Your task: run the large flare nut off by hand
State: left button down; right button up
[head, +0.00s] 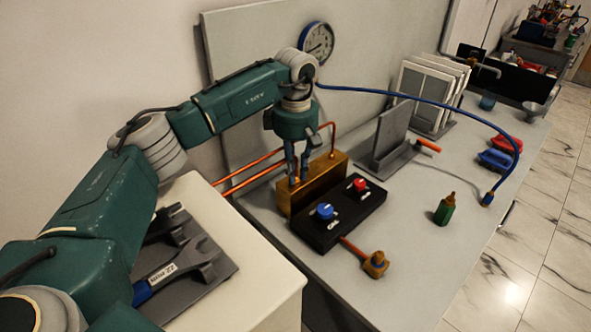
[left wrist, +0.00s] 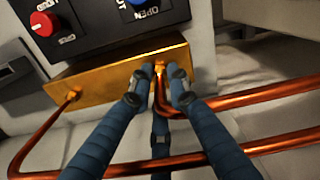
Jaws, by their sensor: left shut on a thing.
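A brass block (head: 331,172) stands on the grey bench, with copper pipes (head: 247,178) running into it. My left gripper (head: 299,179) reaches down to the block's near left end. In the left wrist view, its blue fingers (left wrist: 160,82) are closed in on a brass flare nut (left wrist: 160,67), where a copper pipe (left wrist: 240,97) meets the block. The fingers partly hide that joint. A second brass nut (left wrist: 72,96) sits on the block's other end with its own pipe. My right gripper is in neither view.
A black valve box (head: 338,222) with blue and red knobs stands in front of the block. A brass-ended stub (head: 375,263) and a green bottle (head: 444,209) are near the bench front. A blue hose (head: 420,100) arches overhead.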

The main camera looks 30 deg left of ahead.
pick_arm(q)
jog(key=n+p, duration=0.1)
jog(key=n, duration=0.5)
jog(key=shift+r, duration=0.1)
jog(key=n, duration=0.6)
jog(key=shift+n+p, duration=0.3)
jog(key=n, duration=0.3)
jog(key=shift+w+n, duration=0.1)
jog(key=shift+n, duration=0.2)
jog(key=shift+n+p, duration=0.4)
jog(key=shift+n, duration=1.4)
jog(key=c, duration=1.6)
grip_release()
jog(key=shift+c, duration=0.2)
jog(key=shift+r, duration=0.1)
